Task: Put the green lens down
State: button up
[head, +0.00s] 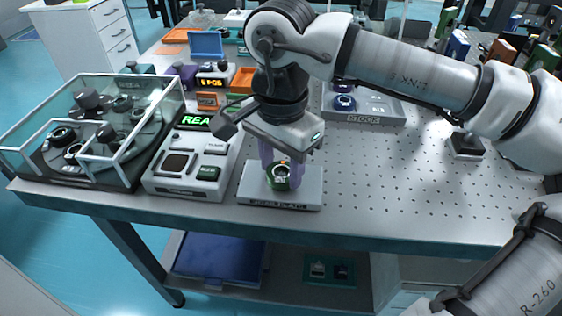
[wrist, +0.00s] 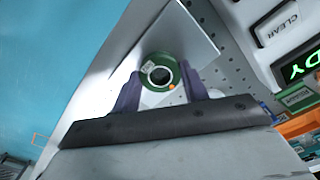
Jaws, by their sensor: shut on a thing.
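The green lens (head: 282,177) is a short green ring with a pale label and an orange dot. My gripper (head: 282,165) is shut on it, with one purple finger on each side. The lens is at a light-grey plate (head: 300,195) near the front edge of the table; I cannot tell whether it touches the plate. In the wrist view the green lens (wrist: 161,72) sits between the purple fingers of my gripper (wrist: 160,92), over the pale plate (wrist: 185,30), its dark opening facing the camera. The plate's front label is partly unreadable.
Left of the plate stands a grey device (head: 190,165) with a green lit display. Further left is a glass-walled case (head: 95,125) with dark round parts. A grey stock tray (head: 362,108) lies behind right.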

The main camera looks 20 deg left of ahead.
aim_at(281, 171)
jog(key=o, duration=1)
jog(key=shift+f, duration=0.1)
notch_tip(281, 171, up, 12)
jog(key=p, duration=0.1)
